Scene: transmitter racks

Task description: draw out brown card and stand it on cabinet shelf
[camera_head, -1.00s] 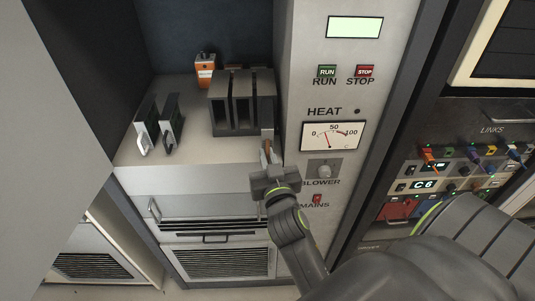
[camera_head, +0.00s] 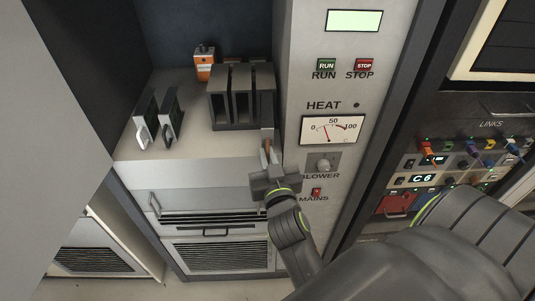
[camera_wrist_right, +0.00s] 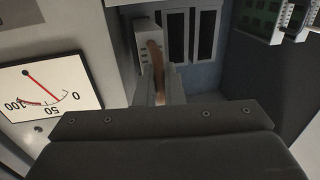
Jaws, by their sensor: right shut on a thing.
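The brown card shows mainly as its brown handle (camera_head: 268,146), at the right end of the dark slotted rack (camera_head: 217,112) on the cabinet shelf (camera_head: 185,146). My right gripper (camera_head: 267,157) is shut on this handle at the shelf's front edge. In the right wrist view the brown handle (camera_wrist_right: 155,58) stands between the two fingers (camera_wrist_right: 158,88), in front of a pale panel. How much of the card is still inside the rack is hidden. My left gripper is not in view.
Two cards with pale handles (camera_head: 143,135) stand on the shelf's left side. An orange box (camera_head: 204,65) stands at the back. Bare shelf lies between the cards and the rack. The control panel with the heat meter (camera_head: 332,129) is close on the right.

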